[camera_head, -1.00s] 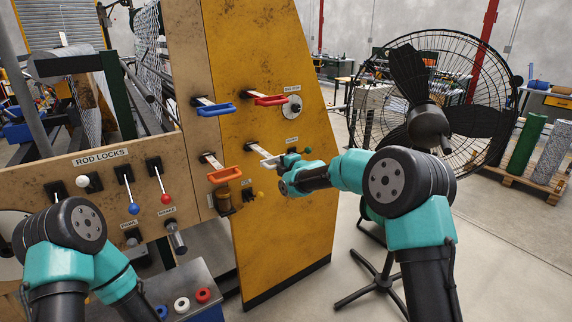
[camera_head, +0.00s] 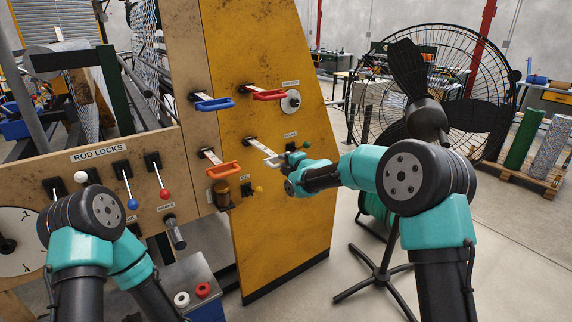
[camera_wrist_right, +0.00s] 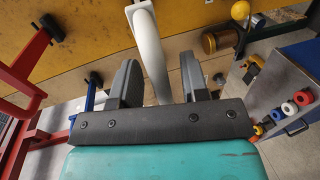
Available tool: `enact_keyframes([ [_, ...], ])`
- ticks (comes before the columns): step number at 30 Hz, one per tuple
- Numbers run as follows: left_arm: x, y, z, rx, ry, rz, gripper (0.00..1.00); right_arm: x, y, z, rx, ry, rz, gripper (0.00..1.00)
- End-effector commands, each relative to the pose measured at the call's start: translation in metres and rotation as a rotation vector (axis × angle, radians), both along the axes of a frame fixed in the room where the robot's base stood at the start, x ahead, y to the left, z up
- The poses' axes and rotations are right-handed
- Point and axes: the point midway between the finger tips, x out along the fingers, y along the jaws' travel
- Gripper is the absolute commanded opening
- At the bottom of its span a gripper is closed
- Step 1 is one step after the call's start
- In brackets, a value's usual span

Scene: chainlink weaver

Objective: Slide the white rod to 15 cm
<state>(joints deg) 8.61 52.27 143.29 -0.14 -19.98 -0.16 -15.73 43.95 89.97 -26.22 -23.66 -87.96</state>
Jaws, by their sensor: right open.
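The white rod (camera_head: 260,147) sticks out of the yellow panel (camera_head: 262,220), right of the orange-handled rod, with a white handle at its end. In the right wrist view its white handle (camera_wrist_right: 150,48) runs down between my right gripper's two fingers (camera_wrist_right: 160,85), with visible gaps on both sides. My right gripper (camera_head: 287,170) is open around the handle; in the head view it partly covers it. My left arm is at the lower left in the head view, its gripper out of frame. I cannot read a centimetre scale on the white rod.
Blue (camera_head: 214,104), red (camera_head: 268,95) and orange (camera_head: 222,170) handled rods stick out nearby. A large black fan (camera_head: 425,110) stands to the right.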

Motion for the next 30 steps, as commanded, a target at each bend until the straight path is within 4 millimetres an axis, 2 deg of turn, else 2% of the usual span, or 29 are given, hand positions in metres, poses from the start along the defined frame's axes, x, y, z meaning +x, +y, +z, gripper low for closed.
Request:
enact_keyframes([
  [5,0.0,0.0,0.0,0.0,0.0,0.0,0.58,-0.003,-0.002,0.001,0.0,0.0,0.0,0.41],
  [11,0.0,0.0,0.0,0.0,0.0,0.0,0.58,-0.018,-0.011,0.005,-0.001,0.0,0.0,0.41],
  [30,0.0,0.0,0.0,0.0,0.0,0.0,0.58,-0.109,-0.069,0.029,0.0,-0.001,-0.001,0.41],
])
